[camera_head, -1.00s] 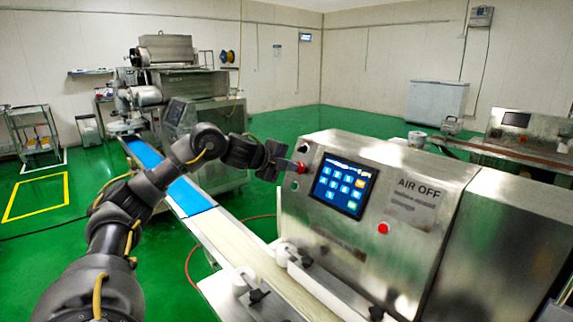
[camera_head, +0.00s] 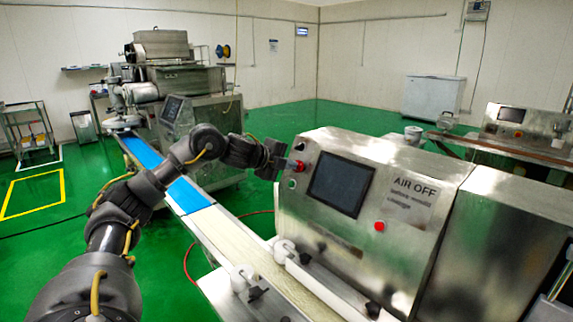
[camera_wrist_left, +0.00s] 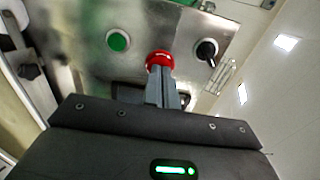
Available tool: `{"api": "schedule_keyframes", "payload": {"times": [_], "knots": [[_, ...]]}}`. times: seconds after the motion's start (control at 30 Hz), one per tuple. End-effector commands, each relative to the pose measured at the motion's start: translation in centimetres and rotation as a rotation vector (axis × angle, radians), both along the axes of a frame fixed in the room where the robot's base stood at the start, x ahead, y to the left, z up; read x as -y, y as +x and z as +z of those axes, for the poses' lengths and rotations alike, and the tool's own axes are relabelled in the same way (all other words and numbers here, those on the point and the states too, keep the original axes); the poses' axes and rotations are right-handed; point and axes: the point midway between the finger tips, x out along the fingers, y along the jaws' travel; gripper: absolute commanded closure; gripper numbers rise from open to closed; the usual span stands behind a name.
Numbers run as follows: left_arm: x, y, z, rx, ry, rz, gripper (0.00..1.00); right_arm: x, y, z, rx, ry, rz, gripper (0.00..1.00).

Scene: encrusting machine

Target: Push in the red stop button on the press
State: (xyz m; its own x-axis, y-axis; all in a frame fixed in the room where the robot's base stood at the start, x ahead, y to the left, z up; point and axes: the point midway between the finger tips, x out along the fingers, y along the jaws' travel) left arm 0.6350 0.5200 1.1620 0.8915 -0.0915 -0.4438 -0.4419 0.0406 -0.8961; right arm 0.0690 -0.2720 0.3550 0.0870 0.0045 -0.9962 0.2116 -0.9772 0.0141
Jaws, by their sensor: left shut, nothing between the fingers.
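The press (camera_head: 330,220) is a steel machine with a dark screen (camera_head: 341,184) on its sloped front. A red round stop button (camera_head: 299,166) sits left of the screen, partly hidden by my gripper. In the left wrist view the red button (camera_wrist_left: 159,59) is right at the fingertips. My left gripper (camera_head: 288,164) is shut and empty, with its closed fingers (camera_wrist_left: 163,78) against or very close to the button's face. Another red button (camera_head: 379,226) is below right of the screen. My right gripper is not in view.
A green button (camera_wrist_left: 118,40) and a black knob (camera_wrist_left: 206,50) flank the stop button in the wrist view. A conveyor with a blue belt (camera_head: 150,158) runs beside the press. Another machine (camera_head: 190,95) stands behind.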

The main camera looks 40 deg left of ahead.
Motion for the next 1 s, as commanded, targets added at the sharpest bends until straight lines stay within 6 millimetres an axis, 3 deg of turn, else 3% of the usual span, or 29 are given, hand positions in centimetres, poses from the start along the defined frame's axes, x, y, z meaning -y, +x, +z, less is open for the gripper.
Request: {"api": "schedule_keyframes", "payload": {"times": [0.13,0.2,0.53,0.73,1.0], "knots": [[0.3,-1.6,1.9,0.003,0.007,-0.009,1.0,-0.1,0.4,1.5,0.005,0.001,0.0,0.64],[-0.1,-3.3,2.1,0.004,0.01,-0.007,1.0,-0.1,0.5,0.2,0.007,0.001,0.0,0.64],[-0.4,-8.6,4.9,0.002,0.008,-0.012,1.0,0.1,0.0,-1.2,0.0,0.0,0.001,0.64],[-0.6,-10.0,5.7,0.001,0.006,-0.011,1.0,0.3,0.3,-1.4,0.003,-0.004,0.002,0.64],[-0.6,-10.1,5.8,0.0,0.005,-0.011,1.0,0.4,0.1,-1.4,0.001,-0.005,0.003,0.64]]}}
